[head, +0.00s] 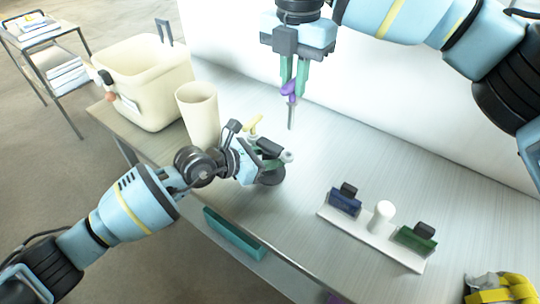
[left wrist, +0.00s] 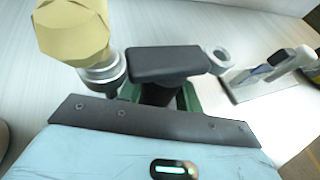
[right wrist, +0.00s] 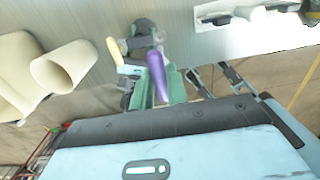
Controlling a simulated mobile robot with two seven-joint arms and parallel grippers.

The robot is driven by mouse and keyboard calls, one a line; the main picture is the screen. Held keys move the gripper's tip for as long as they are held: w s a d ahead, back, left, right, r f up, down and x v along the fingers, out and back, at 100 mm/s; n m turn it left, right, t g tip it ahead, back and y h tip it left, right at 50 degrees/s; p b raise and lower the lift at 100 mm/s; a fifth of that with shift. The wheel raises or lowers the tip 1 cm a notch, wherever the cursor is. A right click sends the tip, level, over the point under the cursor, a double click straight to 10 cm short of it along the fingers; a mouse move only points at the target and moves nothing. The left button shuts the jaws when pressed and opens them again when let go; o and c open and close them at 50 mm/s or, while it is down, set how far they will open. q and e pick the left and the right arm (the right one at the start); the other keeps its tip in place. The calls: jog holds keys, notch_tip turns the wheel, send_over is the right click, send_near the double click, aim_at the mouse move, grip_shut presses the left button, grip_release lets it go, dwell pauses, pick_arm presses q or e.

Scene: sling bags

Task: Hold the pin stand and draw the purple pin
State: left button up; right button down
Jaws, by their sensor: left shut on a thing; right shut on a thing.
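The dark pin stand (head: 271,175) stands on the table in the head view, with a yellow pin (head: 254,124) upright in it. A grey ring shows on the stand's other side and looks empty in the left wrist view (left wrist: 220,57). My left gripper (head: 262,163) is shut on the stand; its fingers are partly hidden by the stand's black top (left wrist: 165,62). The purple pin (head: 289,89) hangs from my right gripper (head: 294,84), its thin grey shaft pointing down, above the table and clear of the stand. In the right wrist view the purple handle (right wrist: 158,80) lies between the green fingers.
A cream bin (head: 150,80) and a cream cup (head: 198,115) stand left of the stand. A white rack (head: 372,238) with a blue and a green piece lies to the right. A yellow-grey item (head: 500,288) is at lower right.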

aim_at(263, 158)
pick_arm(q)
jog(key=o, duration=1.1)
jog(key=shift+o, duration=0.2)
jog(key=v, duration=0.8)
jog(key=s+d+n, duration=0.1)
jog(key=s+n+h, duration=0.1)
jog(key=s+d+n+h, duration=0.1)
jog(key=s, duration=0.1)
jog(key=shift+d+f, duration=0.15)
jog(key=shift+d, duration=0.2)
jog(key=shift+s+d+r+n+h, duration=0.15)
jog(key=shift+s+n+h, duration=0.3)
jog(key=shift+n, duration=0.35)
jog(key=shift+s+d+r+n+h, duration=0.1)
jog(key=shift+s+n+h, duration=0.35)
jog(key=shift+n, duration=0.35)
jog(key=shift+a, duration=0.1)
pick_arm(e)
jog(key=shift+f, duration=0.1)
